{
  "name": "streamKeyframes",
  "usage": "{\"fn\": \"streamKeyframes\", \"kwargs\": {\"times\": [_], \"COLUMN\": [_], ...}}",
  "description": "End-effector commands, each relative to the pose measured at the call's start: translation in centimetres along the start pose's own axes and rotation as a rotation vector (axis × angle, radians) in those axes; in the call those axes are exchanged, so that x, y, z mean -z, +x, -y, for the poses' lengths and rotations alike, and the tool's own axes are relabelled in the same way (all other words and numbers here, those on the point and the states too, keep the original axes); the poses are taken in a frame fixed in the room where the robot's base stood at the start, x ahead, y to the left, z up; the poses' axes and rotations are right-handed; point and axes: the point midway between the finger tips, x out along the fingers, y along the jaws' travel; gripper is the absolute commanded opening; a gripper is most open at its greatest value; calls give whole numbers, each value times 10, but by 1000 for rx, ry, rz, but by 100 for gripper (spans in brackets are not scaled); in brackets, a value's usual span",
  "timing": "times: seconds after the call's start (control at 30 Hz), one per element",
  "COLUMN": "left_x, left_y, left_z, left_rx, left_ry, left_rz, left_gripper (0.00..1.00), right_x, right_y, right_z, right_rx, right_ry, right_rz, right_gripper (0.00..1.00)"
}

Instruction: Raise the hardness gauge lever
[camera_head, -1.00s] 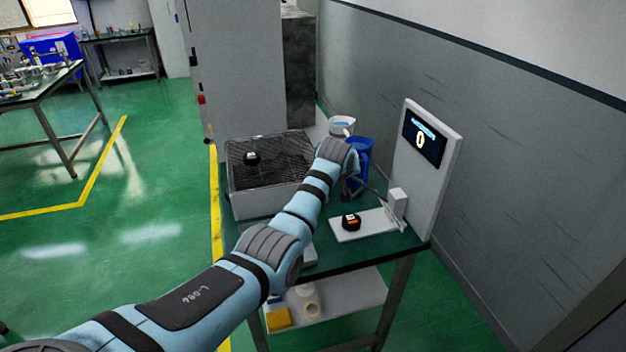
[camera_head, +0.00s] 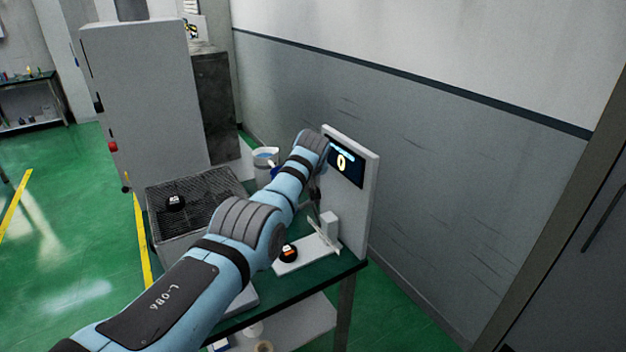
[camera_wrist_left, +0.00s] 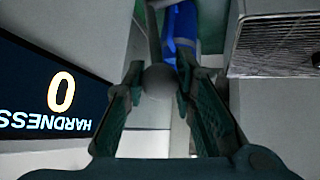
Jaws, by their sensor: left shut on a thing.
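The hardness gauge has an upright white panel (camera_head: 362,205) with a dark display (camera_head: 347,163) reading 0. The display also shows upside down in the left wrist view (camera_wrist_left: 52,92). A black sample with an orange mark (camera_head: 289,252) sits on the gauge's white base plate (camera_head: 290,267). My left gripper (camera_head: 315,190) is in front of the panel, just left of and below the display. In the left wrist view its fingers (camera_wrist_left: 158,95) are shut on the rounded grey lever end (camera_wrist_left: 158,79). Much of the lever is hidden by my wrist. My right gripper is not in view.
A white container (camera_head: 265,158) is behind my arm. A blue container shows in the wrist view (camera_wrist_left: 180,35). The wall is close behind the panel.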

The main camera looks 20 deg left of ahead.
Motion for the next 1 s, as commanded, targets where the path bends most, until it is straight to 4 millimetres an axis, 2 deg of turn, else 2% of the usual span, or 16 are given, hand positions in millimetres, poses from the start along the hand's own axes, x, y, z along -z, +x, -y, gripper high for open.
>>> {"fn": "streamKeyframes", "kwargs": {"times": [0.3,0.33,0.43,0.47,0.8,1.0], "left_x": [3,3,3,3,2,3], "left_y": [-2,-2,-2,-2,-2,-17], "left_z": [-2,-2,-3,-3,-2,-2], "left_rx": [-5,-6,-6,-6,-2,-3], "left_ry": [-2,-1,-1,-1,-1,-2], "left_rz": [-6,-6,-6,-6,-3,-7], "left_gripper": [0,28,44,46,46,46], "right_x": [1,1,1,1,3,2], "right_y": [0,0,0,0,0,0], "right_z": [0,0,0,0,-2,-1], "right_rx": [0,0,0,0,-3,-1], "right_ry": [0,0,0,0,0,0], "right_rz": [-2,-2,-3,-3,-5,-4], "right_gripper": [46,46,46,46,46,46]}}
